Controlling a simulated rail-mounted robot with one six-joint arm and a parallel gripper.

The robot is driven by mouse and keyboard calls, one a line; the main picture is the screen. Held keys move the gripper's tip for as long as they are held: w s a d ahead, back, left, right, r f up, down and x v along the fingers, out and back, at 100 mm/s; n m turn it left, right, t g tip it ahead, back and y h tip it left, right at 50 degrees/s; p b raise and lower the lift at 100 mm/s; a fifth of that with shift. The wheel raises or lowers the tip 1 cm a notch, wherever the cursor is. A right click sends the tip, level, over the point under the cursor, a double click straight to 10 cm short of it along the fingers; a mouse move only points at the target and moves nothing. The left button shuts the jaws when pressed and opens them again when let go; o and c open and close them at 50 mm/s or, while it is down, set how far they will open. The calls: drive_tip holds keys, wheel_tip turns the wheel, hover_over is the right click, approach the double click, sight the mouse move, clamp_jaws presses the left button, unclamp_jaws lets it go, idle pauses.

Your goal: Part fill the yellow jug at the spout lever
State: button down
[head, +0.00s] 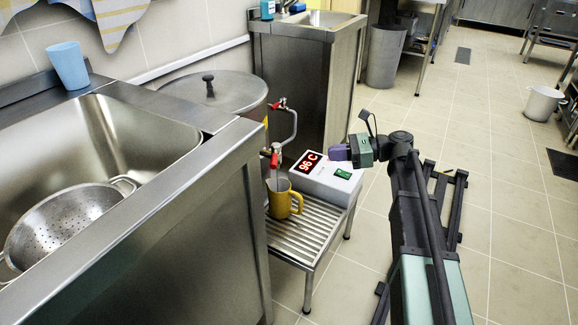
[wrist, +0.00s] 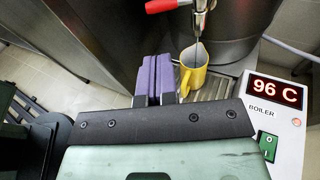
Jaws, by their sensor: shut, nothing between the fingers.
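The yellow jug (head: 281,198) stands upright on the slatted metal stand, under the spout of the boiler tap; it also shows in the wrist view (wrist: 194,74). A greyish stream or spout end shows over the jug's mouth; I cannot tell which. The red spout lever (head: 274,160) sits just above the jug, and in the wrist view the red lever (wrist: 161,6) points left. My gripper (head: 337,153) is in the air right of the lever, above the boiler control box. In the wrist view its purple fingers (wrist: 153,80) are together and empty, apart from jug and lever.
The white control box (head: 326,180) reads 96 C and has a green switch. The lidded stockpot (head: 213,90) stands behind, with another red-handled valve (head: 279,104). A steel sink (head: 120,140) holds a colander (head: 70,222). Open tiled floor lies right of the slatted stand (head: 300,240).

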sight(275, 157)
drive_tip(key=a+f+b, duration=0.2)
drive_tip(key=a, duration=1.2)
drive_tip(key=shift+w+f+b, duration=0.25)
drive_tip(key=shift+f+b, duration=0.1)
drive_tip(key=shift+f, duration=0.05)
drive_tip(key=shift+d, duration=0.15)
